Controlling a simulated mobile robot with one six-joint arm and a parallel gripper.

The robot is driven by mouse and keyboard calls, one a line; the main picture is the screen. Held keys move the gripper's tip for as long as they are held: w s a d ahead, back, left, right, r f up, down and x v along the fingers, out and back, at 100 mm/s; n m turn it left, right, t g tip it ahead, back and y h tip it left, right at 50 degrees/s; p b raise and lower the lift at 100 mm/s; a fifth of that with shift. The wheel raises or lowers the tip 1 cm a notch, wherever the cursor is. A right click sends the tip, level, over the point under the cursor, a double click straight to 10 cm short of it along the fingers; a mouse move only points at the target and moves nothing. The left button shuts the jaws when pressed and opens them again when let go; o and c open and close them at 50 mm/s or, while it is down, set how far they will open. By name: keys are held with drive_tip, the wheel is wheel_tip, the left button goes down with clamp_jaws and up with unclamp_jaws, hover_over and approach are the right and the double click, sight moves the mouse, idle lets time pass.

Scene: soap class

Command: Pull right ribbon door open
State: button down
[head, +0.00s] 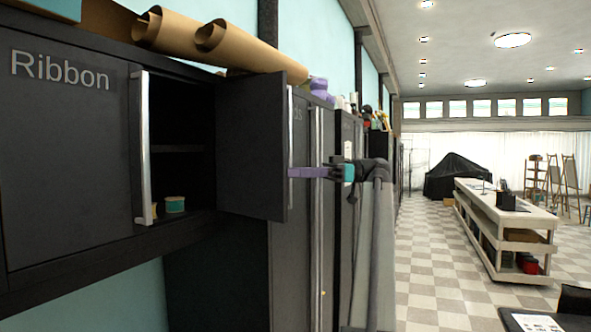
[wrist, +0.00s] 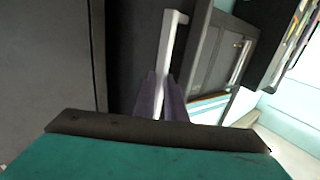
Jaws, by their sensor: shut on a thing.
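The right ribbon door (head: 250,150) is dark grey and stands swung out from the cabinet, with the right half of the cabinet open. Its thin silver handle (head: 290,120) is at the door's outer edge, and a pale handle (wrist: 170,45) also shows in the wrist view. My gripper (head: 292,173) has purple fingers and is shut on that handle, reaching in from the right; the fingers (wrist: 160,98) show in the wrist view too. The left ribbon door (head: 65,150), labelled "Ribbon", is closed and has a silver handle (head: 145,150).
Spools (head: 175,204) sit inside the open cabinet. Brown paper rolls (head: 205,40) lie on top of it. Tall dark cabinets (head: 350,135) continue along the wall behind the door. A white workbench (head: 505,215) stands at the right, with clear checkered floor (head: 430,275) before it.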

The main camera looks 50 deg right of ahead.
drive_tip(key=shift+w+a, duration=0.1)
drive_tip(key=shift+w, duration=0.3)
drive_tip(key=c, duration=2.3)
unclamp_jaws()
drive_tip(key=o, duration=0.4)
drive_tip(key=shift+w+a+f, duration=0.1)
drive_tip(key=shift+w, duration=0.25)
drive_tip(key=shift+o, duration=0.4)
drive_tip(key=shift+w+f, duration=0.1)
drive_tip(key=shift+w, duration=0.3)
drive_tip(key=shift+s, duration=0.3)
drive_tip(key=shift+r, duration=0.2)
